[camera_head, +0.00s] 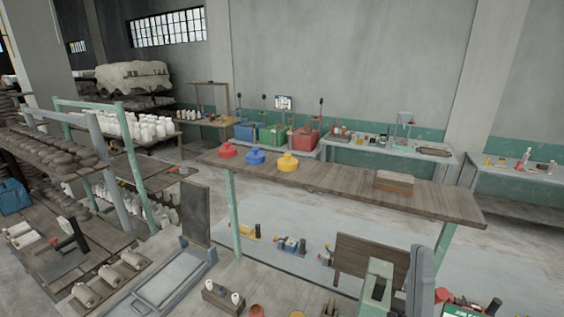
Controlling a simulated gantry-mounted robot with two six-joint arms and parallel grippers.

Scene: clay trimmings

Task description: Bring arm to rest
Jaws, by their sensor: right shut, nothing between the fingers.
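I cannot pick out my right gripper clearly among the crowded shapes along the bottom edge of the head view. It is shut with nothing in it, and it holds none of the objects that I can see. My left gripper does not show in this view. A raised wooden shelf (345,184) on pale green legs crosses the middle. On it stand a red lidded pot (228,150), a blue one (255,157), a yellow one (287,162) and a brown block (394,181). All stand apart from each other.
A grey tray (172,279) and a dark upright board (195,214) are at lower left. A small wooden caddy (222,297) is at the bottom. A wooden board (371,263) and a pale green fixture (376,283) crowd the lower right. Racks of pottery (60,150) fill the left.

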